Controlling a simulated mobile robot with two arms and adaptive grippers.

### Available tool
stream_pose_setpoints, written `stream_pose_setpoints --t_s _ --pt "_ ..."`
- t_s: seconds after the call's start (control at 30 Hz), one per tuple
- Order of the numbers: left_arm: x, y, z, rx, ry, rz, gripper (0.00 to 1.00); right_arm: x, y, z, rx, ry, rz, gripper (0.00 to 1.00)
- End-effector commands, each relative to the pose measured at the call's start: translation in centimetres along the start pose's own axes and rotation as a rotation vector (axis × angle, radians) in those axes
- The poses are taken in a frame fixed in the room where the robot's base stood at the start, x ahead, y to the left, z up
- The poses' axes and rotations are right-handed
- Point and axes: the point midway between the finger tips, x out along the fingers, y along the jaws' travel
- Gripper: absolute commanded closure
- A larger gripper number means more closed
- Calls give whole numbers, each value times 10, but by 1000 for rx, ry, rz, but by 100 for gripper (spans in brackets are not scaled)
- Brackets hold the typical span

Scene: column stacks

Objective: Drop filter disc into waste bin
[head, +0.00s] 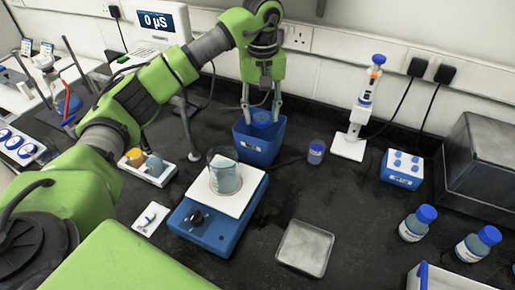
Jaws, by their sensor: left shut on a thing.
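My left gripper (262,108) points down over the blue waste bin (262,150) at the back of the bench. Its two fingers are shut on a small round blue piece, the filter disc (262,118), held at the level of the bin's opening. The bin's inside is mostly hidden by the gripper and the disc, so I cannot tell what lies in it. My right gripper is not in view.
A blue stirrer with a white top plate (247,199) carries a glass beaker (224,176) in front of the bin. A small blue-capped jar (316,152) stands right of the bin, and a pipette stand (349,145) beyond it. A grey tray (305,248) lies in front.

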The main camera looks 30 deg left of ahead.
Motion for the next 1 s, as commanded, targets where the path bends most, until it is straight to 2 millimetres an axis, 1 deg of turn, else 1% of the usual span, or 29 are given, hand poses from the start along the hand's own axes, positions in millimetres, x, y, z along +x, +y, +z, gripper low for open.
stream_pose_setpoints --t_s 0.07,0.3,0.53,0.73,0.8,1.0 --pt "7 -4 -1 -17 -2 -3 72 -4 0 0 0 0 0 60" --pt "50 -6 0 -20 -4 -4 72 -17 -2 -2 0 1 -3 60" --pt "70 -5 -1 -18 -2 -2 72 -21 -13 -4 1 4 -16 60" --pt "97 -5 0 -19 -3 -3 72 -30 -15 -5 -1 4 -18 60" --pt "101 -4 -1 -18 -1 0 72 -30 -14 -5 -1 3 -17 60" --pt "101 -4 -1 -18 0 0 72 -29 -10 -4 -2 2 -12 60"
